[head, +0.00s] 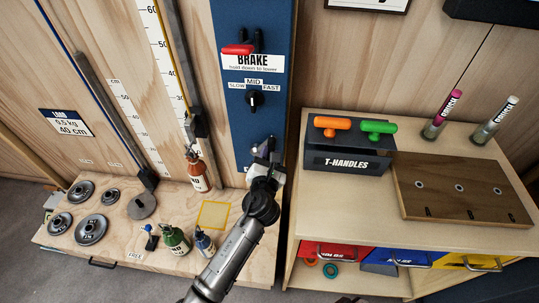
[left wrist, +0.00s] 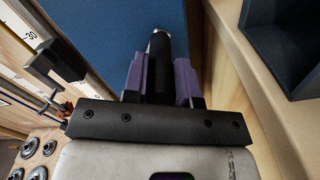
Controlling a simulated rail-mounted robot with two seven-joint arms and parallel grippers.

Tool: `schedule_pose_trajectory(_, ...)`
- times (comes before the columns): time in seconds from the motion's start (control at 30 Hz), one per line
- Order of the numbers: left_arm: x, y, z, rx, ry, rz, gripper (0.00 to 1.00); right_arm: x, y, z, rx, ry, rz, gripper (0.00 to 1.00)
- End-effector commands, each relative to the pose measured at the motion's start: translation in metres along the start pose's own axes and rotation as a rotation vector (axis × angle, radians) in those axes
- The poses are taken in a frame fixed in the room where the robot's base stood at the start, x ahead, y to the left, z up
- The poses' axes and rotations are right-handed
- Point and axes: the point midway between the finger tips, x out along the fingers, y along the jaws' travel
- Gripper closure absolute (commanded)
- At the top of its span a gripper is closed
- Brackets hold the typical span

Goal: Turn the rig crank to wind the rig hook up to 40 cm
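My left gripper (head: 265,158) is at the lower part of the blue rig panel (head: 265,25). In the left wrist view its purple fingers (left wrist: 160,80) stand on either side of the black crank handle (left wrist: 159,50) and look closed on it. The rest of the crank is hidden behind the gripper. A yellow rope (head: 173,60) runs down beside the white scale (head: 165,62) to a dark block (head: 198,126). A brown bottle (head: 196,172) is below it, with a small hook-like part at its top; I cannot tell whether it hangs free. My right gripper is out of view.
The panel carries a red brake lever (head: 237,49) and a speed knob (head: 254,99). A load sign (head: 68,123) reads 0.5 kg, 40 cm. Weights (head: 91,229) and bottles (head: 175,239) stand on the bench. A T-handle box (head: 345,164) is on the right table.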

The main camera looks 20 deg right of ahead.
Motion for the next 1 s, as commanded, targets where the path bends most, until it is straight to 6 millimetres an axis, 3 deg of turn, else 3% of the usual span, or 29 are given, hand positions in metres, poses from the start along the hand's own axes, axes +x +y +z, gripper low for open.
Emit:
schedule_pose_trajectory(0.27, 0.0, 0.0, 0.0, 0.0, 0.0, 0.0, 1.0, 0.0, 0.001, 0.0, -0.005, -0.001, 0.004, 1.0)
schedule_pose_trajectory(0.67, 0.0, -0.002, 0.0, 0.034, 0.002, -0.001, 1.0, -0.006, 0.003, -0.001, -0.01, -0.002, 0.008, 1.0)
schedule_pose_trajectory(1.0, 0.0, -0.02, -0.005, 0.256, 0.003, -0.003, 1.0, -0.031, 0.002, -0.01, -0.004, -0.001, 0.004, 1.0)
